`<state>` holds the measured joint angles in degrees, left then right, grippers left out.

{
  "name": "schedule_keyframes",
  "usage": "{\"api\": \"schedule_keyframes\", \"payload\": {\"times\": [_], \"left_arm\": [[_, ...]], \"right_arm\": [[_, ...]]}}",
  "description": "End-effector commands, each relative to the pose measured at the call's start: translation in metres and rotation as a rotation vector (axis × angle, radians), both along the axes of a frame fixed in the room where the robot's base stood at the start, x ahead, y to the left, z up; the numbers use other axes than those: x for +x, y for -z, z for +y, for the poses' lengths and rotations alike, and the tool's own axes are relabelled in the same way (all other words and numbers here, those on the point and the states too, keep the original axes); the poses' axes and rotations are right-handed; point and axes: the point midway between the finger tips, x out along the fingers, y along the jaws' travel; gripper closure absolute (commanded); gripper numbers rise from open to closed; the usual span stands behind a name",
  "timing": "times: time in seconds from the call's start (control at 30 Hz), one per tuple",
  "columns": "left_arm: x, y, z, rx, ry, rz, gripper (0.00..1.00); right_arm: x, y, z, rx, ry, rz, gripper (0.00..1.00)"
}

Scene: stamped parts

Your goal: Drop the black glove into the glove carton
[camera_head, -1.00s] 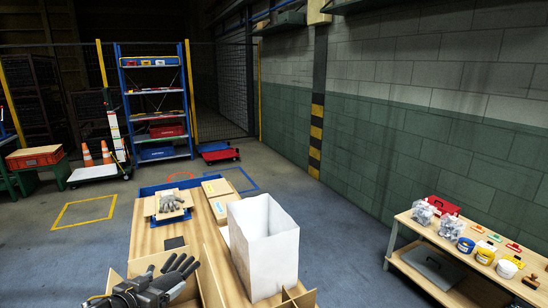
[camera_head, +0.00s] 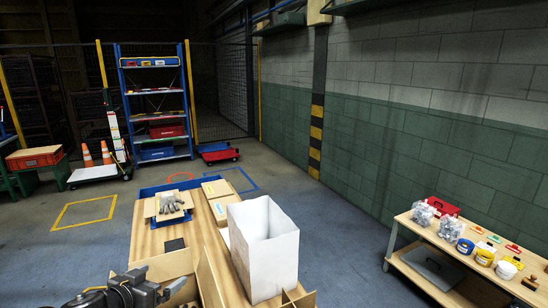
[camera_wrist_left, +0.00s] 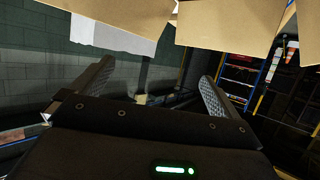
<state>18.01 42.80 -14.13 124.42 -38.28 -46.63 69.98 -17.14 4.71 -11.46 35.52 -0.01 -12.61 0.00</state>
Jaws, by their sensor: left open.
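The black glove shows in neither current view. An open cardboard carton (camera_head: 165,266) with raised flaps stands at the lower left of the head view; its inside is hidden from me. Its flaps (camera_wrist_left: 215,24) also seem to be those along the top of the left wrist view. My left gripper (camera_head: 160,288) is at the near side of this carton. In the left wrist view its two fingers (camera_wrist_left: 152,92) are spread with nothing between them. My right gripper is not in view.
A tall white open-topped box (camera_head: 264,255) stands right of the carton. A small black square (camera_head: 174,244) lies on the table. A side bench (camera_head: 430,235) is at right.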

Motion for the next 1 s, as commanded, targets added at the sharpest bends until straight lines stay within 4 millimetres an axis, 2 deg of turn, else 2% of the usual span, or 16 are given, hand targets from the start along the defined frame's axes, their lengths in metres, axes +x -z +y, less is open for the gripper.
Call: {"api": "schedule_keyframes", "payload": {"times": [0.03,0.17,0.47,0.7,1.0], "left_arm": [[-0.008,-0.019,-0.004,0.005,0.004,-0.006,0.0],[-0.028,-0.047,-0.014,0.004,0.002,-0.004,0.0],[-0.093,-0.078,-0.046,0.001,0.004,0.0,0.0],[-0.104,-0.08,-0.056,-0.01,0.008,0.004,0.0],[-0.11,-0.08,-0.055,-0.001,-0.002,0.0,0.0]], "right_arm": [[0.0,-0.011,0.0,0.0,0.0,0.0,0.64],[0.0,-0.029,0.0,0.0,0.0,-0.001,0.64],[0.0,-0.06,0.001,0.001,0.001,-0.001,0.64],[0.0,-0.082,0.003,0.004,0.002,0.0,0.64],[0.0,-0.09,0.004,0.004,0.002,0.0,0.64]]}}
